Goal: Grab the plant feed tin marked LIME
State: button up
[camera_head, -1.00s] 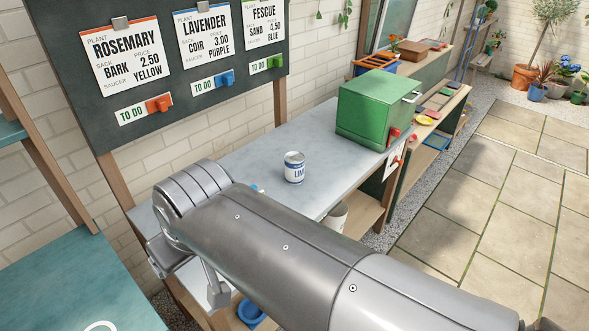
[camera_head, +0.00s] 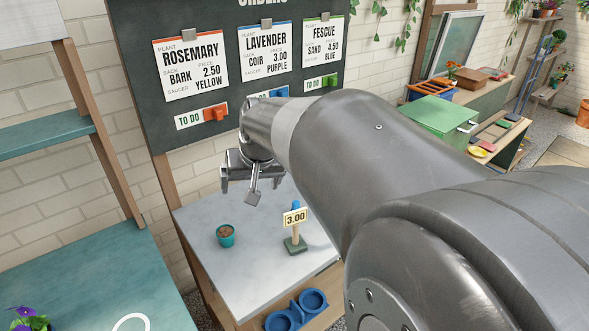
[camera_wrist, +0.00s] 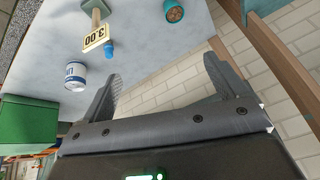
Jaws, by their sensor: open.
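The LIME tin (camera_wrist: 75,76), white and blue, stands on the grey worktop (camera_wrist: 140,40) at the left of the wrist view. Only part of its lettering shows there. In the head view my arm hides it. My gripper (camera_wrist: 163,68) is open and empty, its two fingers spread wide. The tin lies to the left, outside the gap between the fingers. In the head view my gripper (camera_head: 252,185) hangs above the back of the worktop, in front of the order board (camera_head: 150,50).
A price stand reading 3.00 (camera_head: 295,240) and a teal pot (camera_head: 225,236) stand on the worktop. A small blue object (camera_wrist: 109,49) is beside the sign. A green box (camera_wrist: 28,122) is beyond the tin. Blue saucers (camera_head: 298,310) sit below the front edge.

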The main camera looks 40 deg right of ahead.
jog(key=w+d+f+m+g+h, duration=0.15)
jog(key=w+d+f, duration=0.25)
jog(key=d, duration=0.7)
jog(key=w+d+f+m, duration=0.3)
jog(key=w+d+f, duration=0.15)
jog(key=d, duration=0.65)
jog(key=shift+m+g+h, duration=0.55)
jog(key=shift+m+h, duration=0.3)
jog(key=shift+m, duration=0.1)
jog(key=d+f, duration=0.4)
jog(key=d, duration=0.1)
jog(key=d+f, duration=0.4)
jog(key=d, duration=0.1)
jog(key=s+d+f, duration=0.1)
jog(key=d+f, duration=0.3)
jog(key=d, duration=0.1)
jog(key=shift+d+f, duration=0.15)
jog(key=shift+f, duration=0.15)
jog(key=shift+x, duration=3.05)
jog(key=shift+w, duration=0.2)
jog(key=shift+c, duration=0.5)
jog(key=shift+r, duration=0.1)
jog(key=c, duration=1.2)
